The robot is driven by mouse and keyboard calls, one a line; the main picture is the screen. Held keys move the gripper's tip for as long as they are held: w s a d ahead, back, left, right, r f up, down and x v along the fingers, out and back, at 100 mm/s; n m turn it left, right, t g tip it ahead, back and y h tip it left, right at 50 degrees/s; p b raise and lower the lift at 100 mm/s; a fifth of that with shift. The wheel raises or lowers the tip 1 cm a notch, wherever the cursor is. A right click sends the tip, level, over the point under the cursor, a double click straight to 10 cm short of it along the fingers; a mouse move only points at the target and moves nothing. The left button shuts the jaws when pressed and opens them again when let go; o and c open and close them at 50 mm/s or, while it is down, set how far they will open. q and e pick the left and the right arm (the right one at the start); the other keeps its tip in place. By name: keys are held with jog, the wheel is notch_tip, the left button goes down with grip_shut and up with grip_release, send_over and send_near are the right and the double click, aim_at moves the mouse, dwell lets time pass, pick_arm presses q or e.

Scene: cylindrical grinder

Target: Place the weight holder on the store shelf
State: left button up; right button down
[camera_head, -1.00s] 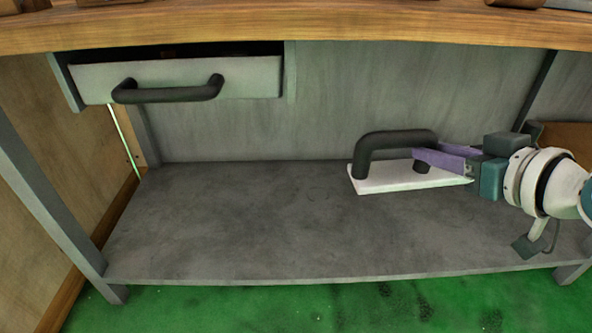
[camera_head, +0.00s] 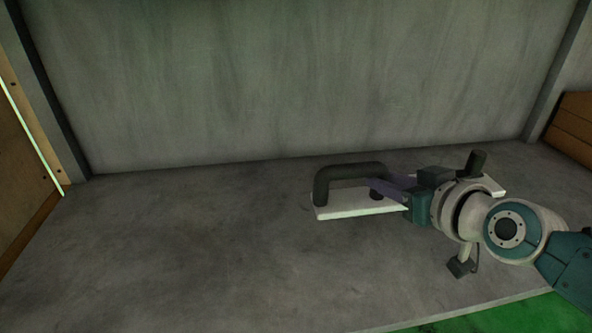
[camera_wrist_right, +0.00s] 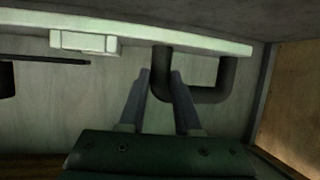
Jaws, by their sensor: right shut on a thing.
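The weight holder is a white plate (camera_head: 350,207) with a black U-shaped handle (camera_head: 345,172) and a second black post (camera_head: 477,162) at its right end. My right gripper (camera_head: 385,187) is shut on the right leg of the handle. In the right wrist view the handle (camera_wrist_right: 222,95) has one leg between the fingers (camera_wrist_right: 160,90), under the plate edge (camera_wrist_right: 210,40). The plate lies level over the store shelf (camera_head: 200,260); I cannot tell whether it touches it. My wrist hides the plate's middle. My left gripper is not in view.
A grey back wall (camera_head: 300,80) stands behind the shelf. A wooden side panel (camera_head: 20,160) is at the left and another wooden piece (camera_head: 572,125) at the right. The shelf's left half is clear. Green floor (camera_head: 490,318) shows past the front edge.

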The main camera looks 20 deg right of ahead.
notch_tip(320, 180, down, 16)
jog(key=b, duration=1.3)
jog(key=shift+f+b, duration=0.25)
jog(key=shift+b, duration=0.05)
jog(key=shift+r, duration=0.1)
